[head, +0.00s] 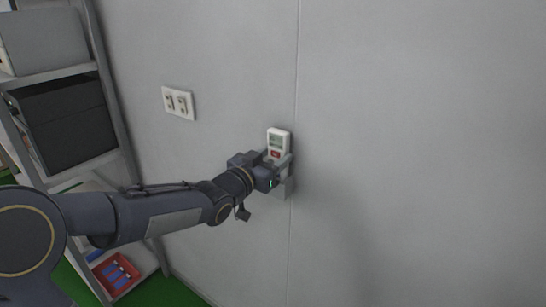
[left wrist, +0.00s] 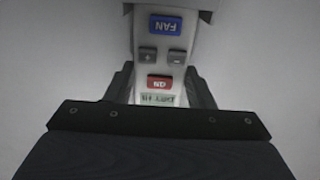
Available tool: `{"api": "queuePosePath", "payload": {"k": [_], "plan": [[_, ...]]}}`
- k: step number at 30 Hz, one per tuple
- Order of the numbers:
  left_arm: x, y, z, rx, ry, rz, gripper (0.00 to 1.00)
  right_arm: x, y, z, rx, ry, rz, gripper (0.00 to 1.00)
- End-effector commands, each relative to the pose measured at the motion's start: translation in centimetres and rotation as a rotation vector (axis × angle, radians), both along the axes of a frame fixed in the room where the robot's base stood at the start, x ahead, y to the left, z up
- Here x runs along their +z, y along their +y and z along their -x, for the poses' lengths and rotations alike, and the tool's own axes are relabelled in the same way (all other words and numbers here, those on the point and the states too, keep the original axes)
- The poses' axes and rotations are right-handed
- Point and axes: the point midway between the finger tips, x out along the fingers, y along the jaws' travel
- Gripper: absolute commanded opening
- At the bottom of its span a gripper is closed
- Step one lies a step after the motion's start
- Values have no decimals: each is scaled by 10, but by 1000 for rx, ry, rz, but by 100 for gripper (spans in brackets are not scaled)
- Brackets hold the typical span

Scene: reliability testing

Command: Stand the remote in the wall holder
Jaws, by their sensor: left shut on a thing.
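The white remote (head: 278,141) is upright against the grey wall, its small display and red button facing out. My left gripper (head: 279,162) is shut on it from the front. The left wrist view shows the remote (left wrist: 164,60) upside down, with a blue FAN button, two grey buttons and a red ON button between the dark fingers (left wrist: 160,88). The pale wall holder (head: 287,188) is directly below, partly hidden by my gripper. The remote's lower end is at the holder's mouth; how deep it sits cannot be told. My right gripper is out of view.
A double wall switch (head: 178,103) is up and left of the holder. A metal shelf with a black box (head: 63,118) and a red bin (head: 116,274) stands at the left. The wall to the right is bare.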

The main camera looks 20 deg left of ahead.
Motion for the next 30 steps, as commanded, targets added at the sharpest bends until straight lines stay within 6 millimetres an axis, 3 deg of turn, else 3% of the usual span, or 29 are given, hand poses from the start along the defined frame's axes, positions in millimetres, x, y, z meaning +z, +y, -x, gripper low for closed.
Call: {"api": "queuePosePath", "payload": {"k": [13,14,19,30], "plan": [[-6,0,0,0,-3,1,22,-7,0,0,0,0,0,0],[-6,0,0,0,-2,1,52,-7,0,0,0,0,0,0],[-6,0,0,0,-2,1,74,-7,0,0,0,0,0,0],[-6,4,8,2,-2,0,74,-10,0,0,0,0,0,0]]}}
